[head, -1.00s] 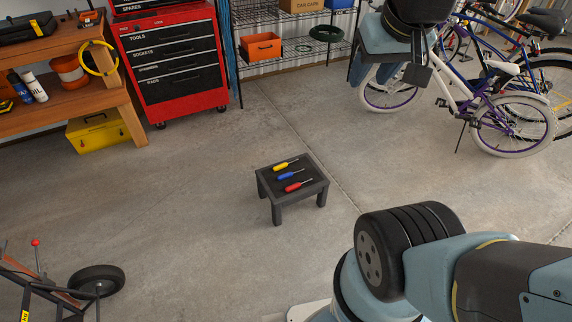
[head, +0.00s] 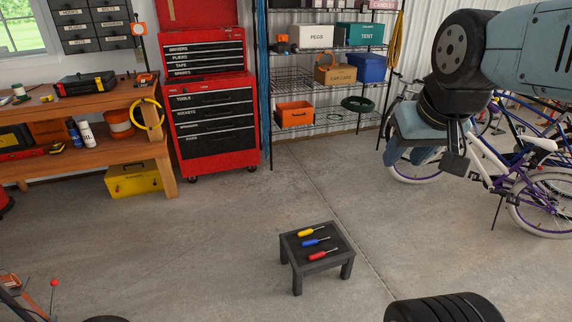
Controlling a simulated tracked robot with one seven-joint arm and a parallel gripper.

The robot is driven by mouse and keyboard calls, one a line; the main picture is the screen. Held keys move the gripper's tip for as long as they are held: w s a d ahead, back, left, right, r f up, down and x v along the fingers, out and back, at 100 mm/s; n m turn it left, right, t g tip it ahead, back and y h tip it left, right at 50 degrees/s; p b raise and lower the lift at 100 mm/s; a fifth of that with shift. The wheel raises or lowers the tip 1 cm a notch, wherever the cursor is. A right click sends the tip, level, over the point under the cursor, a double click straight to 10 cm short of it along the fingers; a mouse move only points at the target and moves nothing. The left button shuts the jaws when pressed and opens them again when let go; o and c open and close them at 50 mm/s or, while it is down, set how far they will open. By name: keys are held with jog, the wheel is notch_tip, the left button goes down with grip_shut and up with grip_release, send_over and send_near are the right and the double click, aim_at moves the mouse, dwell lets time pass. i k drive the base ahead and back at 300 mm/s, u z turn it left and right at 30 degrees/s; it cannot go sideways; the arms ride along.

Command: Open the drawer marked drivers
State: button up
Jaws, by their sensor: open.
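The drawer marked drivers (head: 200,48) is the top drawer of the upper box of a red tool chest (head: 253,88) against the back wall. It looks closed, with its dark front flush above the drawers marked pliers and tape. My gripper (head: 432,158) hangs at the upper right, pointing down, in front of the bicycles. It is well to the right of the chest and far from the drawer. Its fingers are partly hidden by its own body, and nothing shows between them.
A low dark stool (head: 317,256) with three screwdrivers stands on the floor in front of the chest. A wooden workbench (head: 168,155) is left of the chest, wire shelving (head: 325,130) is right of it. Bicycles (head: 520,190) stand at the right. The concrete floor between stool and chest is clear.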

aim_at(228, 44)
jog(key=k, duration=0.55)
jog(key=u, duration=0.25)
jog(key=i, duration=0.45)
jog(key=u, duration=0.5)
jog(key=i, duration=1.1)
jog(key=u, duration=0.6)
jog(key=i, duration=2.4)
jog(key=z, duration=0.6)
jog(key=i, duration=1.15)
jog(key=z, duration=0.9)
jog(key=i, duration=0.9)
jog(key=z, duration=0.55)
